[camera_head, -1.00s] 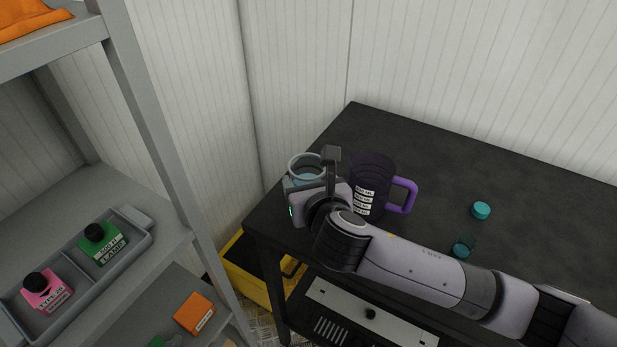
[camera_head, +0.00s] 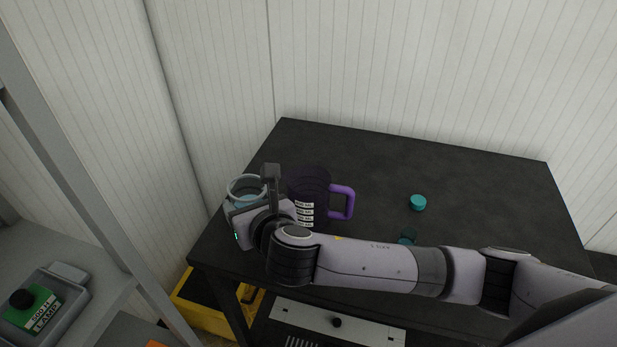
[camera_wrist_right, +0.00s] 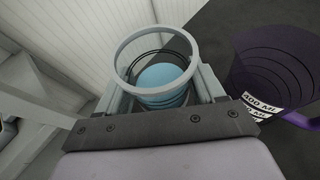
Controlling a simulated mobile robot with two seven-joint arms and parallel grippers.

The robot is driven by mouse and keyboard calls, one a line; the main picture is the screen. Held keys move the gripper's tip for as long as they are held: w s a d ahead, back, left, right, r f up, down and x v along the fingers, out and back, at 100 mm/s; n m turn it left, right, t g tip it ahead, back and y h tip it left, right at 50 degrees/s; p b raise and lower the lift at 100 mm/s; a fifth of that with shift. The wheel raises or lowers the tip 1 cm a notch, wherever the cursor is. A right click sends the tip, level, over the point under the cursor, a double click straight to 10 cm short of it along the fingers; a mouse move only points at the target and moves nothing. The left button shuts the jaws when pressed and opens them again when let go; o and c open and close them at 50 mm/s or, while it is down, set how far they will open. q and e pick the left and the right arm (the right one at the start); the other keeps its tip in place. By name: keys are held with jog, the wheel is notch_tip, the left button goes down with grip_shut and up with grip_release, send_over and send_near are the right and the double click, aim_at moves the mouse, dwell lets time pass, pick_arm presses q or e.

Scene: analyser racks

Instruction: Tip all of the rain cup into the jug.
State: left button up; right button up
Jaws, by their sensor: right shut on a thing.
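The rain cup (camera_head: 246,184) is a clear, pale grey-blue cup with blue liquid inside, at the table's left end. My right gripper (camera_head: 258,199) is shut on it and holds it upright. In the right wrist view the cup (camera_wrist_right: 158,52) stands between the fingers, and the blue liquid (camera_wrist_right: 163,82) shows through its open top. The jug (camera_head: 309,188) is dark purple with a bright purple handle and white volume labels, standing upright just right of the cup. It also shows at the right of the wrist view (camera_wrist_right: 275,68). My left gripper is not in view.
The black table (camera_head: 480,190) is mostly clear to the right. A teal cap (camera_head: 418,203) and a small teal container (camera_head: 408,236), partly behind my arm, lie there. A yellow bin (camera_head: 200,308) is below the table.

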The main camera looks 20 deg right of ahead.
jog(key=shift+w+d+r+m+y, duration=0.1)
jog(key=shift+d+r+m+y, duration=0.3)
jog(key=shift+d+m, duration=0.15)
jog(key=shift+w+d+r+m+y, duration=0.1)
jog(key=shift+d+r+m+y, duration=0.25)
jog(key=shift+d+m, duration=0.2)
jog(key=r, duration=0.1)
jog(key=d+r+m+y, duration=0.1)
jog(key=r, duration=0.1)
jog(key=shift+w+r, duration=0.1)
jog(key=shift+w+d+r+m+y, duration=0.1)
jog(key=shift+d+r+m+y, duration=0.3)
jog(key=shift+d+m, duration=0.3)
jog(key=shift+d+r+m+y, duration=0.15)
jog(key=shift+r+m+y, duration=0.6)
jog(key=shift+m, duration=0.45)
jog(key=shift+f+m+y, duration=0.3)
jog(key=shift+m, duration=0.4)
dwell(0.7)
jog(key=shift+d+r+m+t+y, duration=0.15)
jog(key=shift+r+m+t+y, duration=0.2)
jog(key=shift+m, duration=0.35)
dwell(0.7)
jog(key=shift+w+d+r+m+t+y, duration=0.1)
jog(key=shift+d+r+m+t+y, duration=0.05)
jog(key=shift+d+m, duration=0.2)
jog(key=shift+w+d+r+m+t+y, duration=0.1)
jog(key=shift+d+r+m, duration=0.05)
jog(key=shift+d+m, duration=0.2)
dwell(0.6)
